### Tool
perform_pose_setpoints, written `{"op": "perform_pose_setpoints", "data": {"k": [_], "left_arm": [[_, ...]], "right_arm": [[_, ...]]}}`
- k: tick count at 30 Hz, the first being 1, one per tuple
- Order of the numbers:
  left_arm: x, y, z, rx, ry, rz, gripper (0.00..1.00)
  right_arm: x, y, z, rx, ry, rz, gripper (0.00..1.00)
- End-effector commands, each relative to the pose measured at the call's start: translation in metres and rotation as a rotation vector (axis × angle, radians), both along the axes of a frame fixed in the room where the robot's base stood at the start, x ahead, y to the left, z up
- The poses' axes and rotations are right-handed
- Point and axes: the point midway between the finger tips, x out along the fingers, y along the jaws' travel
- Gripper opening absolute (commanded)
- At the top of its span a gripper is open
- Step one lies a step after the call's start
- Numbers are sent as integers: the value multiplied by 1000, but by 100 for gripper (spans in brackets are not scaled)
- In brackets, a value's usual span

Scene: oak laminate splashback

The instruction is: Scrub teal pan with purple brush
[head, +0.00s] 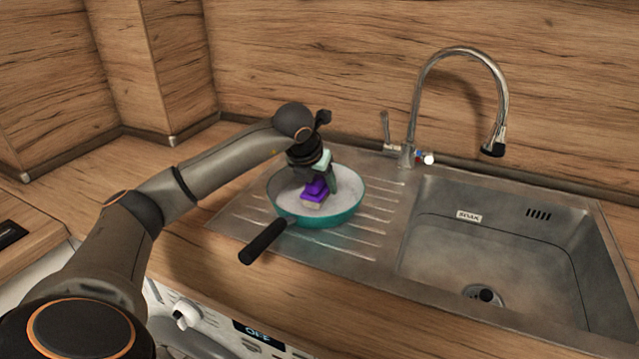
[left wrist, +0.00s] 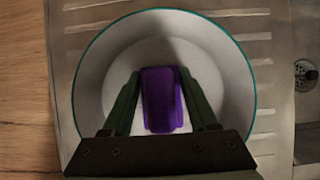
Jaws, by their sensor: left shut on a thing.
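The teal pan (head: 337,217) sits on the ribbed drainboard, its black handle pointing to the front left. Its pale inside also shows in the left wrist view (left wrist: 100,85). My left gripper (head: 322,187) points down inside the pan. It is shut on the purple brush (head: 315,190), which has a pale underside low over or on the pan floor; I cannot tell if it touches. In the left wrist view the purple brush (left wrist: 161,98) lies between the two fingers. My right gripper is not in view.
The empty steel sink basin (head: 490,255) is right of the pan. A curved faucet (head: 462,50) rises behind, its spout over the basin. The wooden counter (head: 190,240) runs along the front and left. A wooden splashback (head: 330,70) stands behind.

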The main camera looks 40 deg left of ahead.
Motion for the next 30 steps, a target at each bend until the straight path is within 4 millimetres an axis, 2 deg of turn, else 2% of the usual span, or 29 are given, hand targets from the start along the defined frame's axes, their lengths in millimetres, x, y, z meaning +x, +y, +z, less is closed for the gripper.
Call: {"op": "perform_pose_setpoints", "data": {"k": [11, 23, 30], "left_arm": [[-13, -4, 0, 1, 2, -1, 15], [0, -1, 0, -1, 2, 0, 15], [-6, -2, -2, 1, 2, -1, 15]], "right_arm": [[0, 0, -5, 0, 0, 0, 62], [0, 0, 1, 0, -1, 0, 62], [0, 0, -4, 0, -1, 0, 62]]}}
